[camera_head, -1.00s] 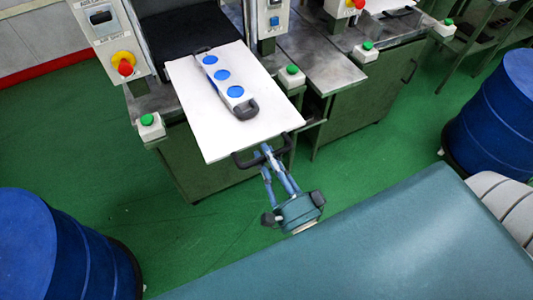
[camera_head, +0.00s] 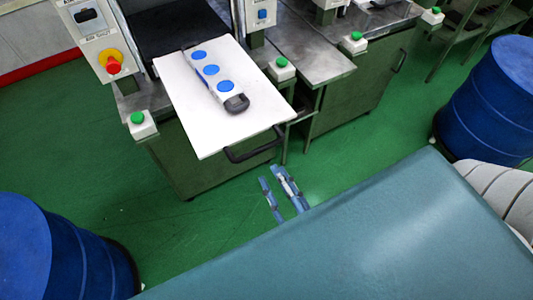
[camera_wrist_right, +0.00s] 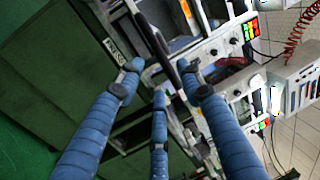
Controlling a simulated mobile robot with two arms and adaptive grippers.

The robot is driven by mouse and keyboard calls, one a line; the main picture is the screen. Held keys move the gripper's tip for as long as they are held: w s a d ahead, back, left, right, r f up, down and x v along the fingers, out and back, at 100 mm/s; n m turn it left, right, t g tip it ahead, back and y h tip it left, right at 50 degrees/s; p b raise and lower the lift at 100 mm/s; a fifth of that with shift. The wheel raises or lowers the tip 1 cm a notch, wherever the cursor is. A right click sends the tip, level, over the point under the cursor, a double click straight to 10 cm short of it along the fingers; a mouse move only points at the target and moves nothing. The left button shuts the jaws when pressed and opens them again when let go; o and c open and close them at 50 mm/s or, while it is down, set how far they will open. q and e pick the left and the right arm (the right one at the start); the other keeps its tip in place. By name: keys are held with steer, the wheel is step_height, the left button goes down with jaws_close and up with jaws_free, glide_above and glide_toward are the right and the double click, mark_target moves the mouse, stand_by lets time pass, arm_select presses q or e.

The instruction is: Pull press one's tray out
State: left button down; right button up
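Press one's tray (camera_head: 192,108) is a white plate that sticks out from the press over the floor. A black handle (camera_head: 255,148) curves from its front edge. On the tray lies a white mould (camera_head: 212,78) with three blue round fills and a black grip at its near end. My right gripper (camera_head: 272,176) has blue fingers, apart from each other and empty, a little below and in front of the handle, not touching it. The right wrist view shows the same spread fingers (camera_wrist_right: 160,78); a dark bar lies beyond them. My left gripper is not in view.
A control box with a red-topped yellow button (camera_head: 111,62) stands left of the tray. Green buttons (camera_head: 138,120) sit on the press tables. A blue drum (camera_head: 30,245) stands at lower left, another blue drum (camera_head: 500,95) at right. Green floor (camera_head: 80,150) is free in front.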

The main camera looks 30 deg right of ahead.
steer(key=s, duration=0.3)
steer(key=shift+s+f, duration=0.15)
steer(key=shift+f, duration=0.15)
step_height(320, 180, down, 32)
steer(key=s+n+g+y, duration=0.2)
steer(key=n+g, duration=0.7)
steer(key=n, duration=0.4)
steer(key=s+d+f+n+g+h, duration=0.1)
steer(key=s+f+n+g, duration=0.1)
steer(key=s+f, duration=0.4)
steer(key=s+d+f+n+g+h, duration=0.1)
steer(key=s+d+f+n+g, duration=0.1)
steer(key=s+f+g, duration=0.2)
steer(key=s+d+f+n+g, duration=0.2)
steer(key=s+f+n+g, duration=0.1)
steer(key=s+f, duration=0.6)
steer(key=shift+s+f+g+h, duration=0.25)
steer(key=shift+s+g+h, duration=0.15)
steer(key=shift+s+g, duration=0.25)
